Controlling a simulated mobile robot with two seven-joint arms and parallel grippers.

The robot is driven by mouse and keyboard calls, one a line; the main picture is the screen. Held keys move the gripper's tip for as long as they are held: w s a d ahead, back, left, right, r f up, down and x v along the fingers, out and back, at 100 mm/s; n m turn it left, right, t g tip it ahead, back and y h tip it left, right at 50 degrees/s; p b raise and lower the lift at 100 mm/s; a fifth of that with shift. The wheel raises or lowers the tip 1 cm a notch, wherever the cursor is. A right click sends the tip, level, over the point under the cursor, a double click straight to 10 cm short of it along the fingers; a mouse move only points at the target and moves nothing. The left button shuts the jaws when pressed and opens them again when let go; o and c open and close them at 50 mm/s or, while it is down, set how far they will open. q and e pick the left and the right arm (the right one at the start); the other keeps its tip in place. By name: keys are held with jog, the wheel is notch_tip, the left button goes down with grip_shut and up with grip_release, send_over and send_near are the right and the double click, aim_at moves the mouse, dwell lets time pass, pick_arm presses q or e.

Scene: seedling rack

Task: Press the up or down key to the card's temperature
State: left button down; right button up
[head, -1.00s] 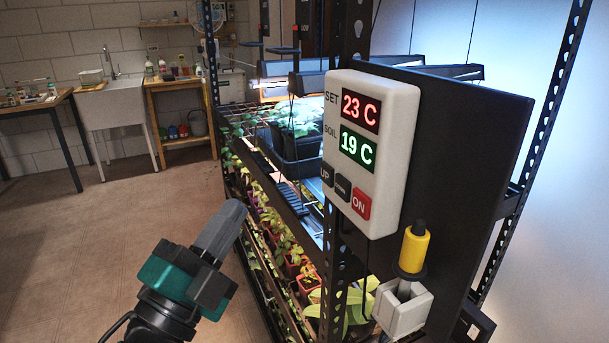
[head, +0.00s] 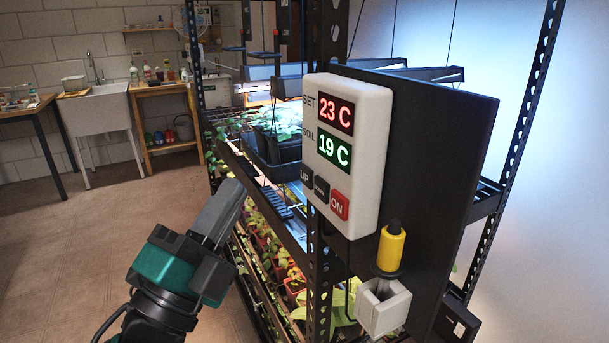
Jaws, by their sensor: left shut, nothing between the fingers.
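The white thermostat box (head: 366,135) is fixed to a black panel on the rack's end. Its red SET display (head: 335,115) reads 23 C and its green SOIL display (head: 333,151) reads 19 C. Below are the dark UP key (head: 306,180), a dark key beside it (head: 321,189), probably the down key, though its label is too small to read, and the red ON key (head: 339,205). My left gripper (head: 232,187) is shut and empty, left of the keys and apart from them. My right gripper is not in view. I see no card.
The black panel (head: 440,150) carries a yellow-handled tool (head: 391,248) in a white holder (head: 383,305) below the box. The perforated rack post (head: 318,270) stands just left of the panel. Plants fill the shelves behind. Open floor (head: 90,240) lies to the left.

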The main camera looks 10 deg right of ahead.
pick_arm(q)
send_near(302, 157)
jog(key=shift+a+b+x, duration=0.15)
jog(key=shift+a+x, duration=0.05)
jog(key=shift+x, duration=0.8)
jog(key=shift+a+b+x, duration=0.15)
jog(key=shift+a+x, duration=0.05)
jog(key=shift+x, duration=0.8)
jog(key=shift+w+r, duration=0.2)
jog(key=shift+r, duration=0.05)
jog(key=shift+w+d, duration=0.1)
jog(key=shift+d, duration=0.25)
jog(key=shift+w+d, duration=0.1)
jog(key=shift+d, duration=0.2)
dwell(0.7)
dwell(0.3)
jog(key=shift+s+a, duration=0.25)
jog(key=shift+a, duration=0.45)
jog(key=shift+s+a+p, duration=0.2)
jog(key=shift+s+a, duration=0.05)
jog(key=shift+a, duration=0.55)
jog(key=shift+s+a+p, duration=0.15)
jog(key=shift+s+a, duration=0.1)
jog(key=shift+a, duration=0.55)
jog(key=shift+s+a+p, duration=0.2)
jog(key=shift+s+a, duration=0.05)
jog(key=shift+a, duration=0.55)
jog(key=shift+f, duration=0.15)
